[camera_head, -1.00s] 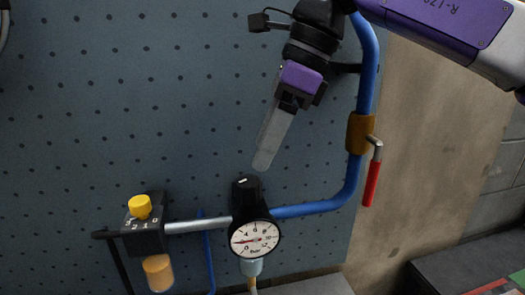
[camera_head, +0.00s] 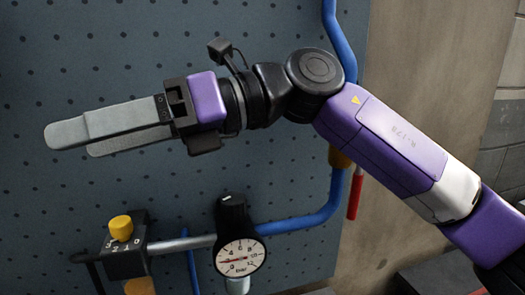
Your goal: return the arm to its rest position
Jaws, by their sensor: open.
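My gripper (camera_head: 70,140) is in the upper left of the head view, at the end of my purple, black and white arm. Its two long grey fingers point left and slightly down, one partly in front of the other, and hold nothing. The arm runs from the lower right corner up to a black joint near the top middle, then bends left to the gripper. The gripper is in front of the pegboard (camera_head: 60,210) and above the gauge and the yellow-knobbed valve block in the picture. It appears to touch nothing.
A round pressure gauge (camera_head: 240,258) is below the arm. A black block with a yellow knob (camera_head: 121,228) is at lower left. A blue pipe (camera_head: 300,224) bends up behind the arm. A red valve handle (camera_head: 355,195) hangs close to the forearm in the picture.

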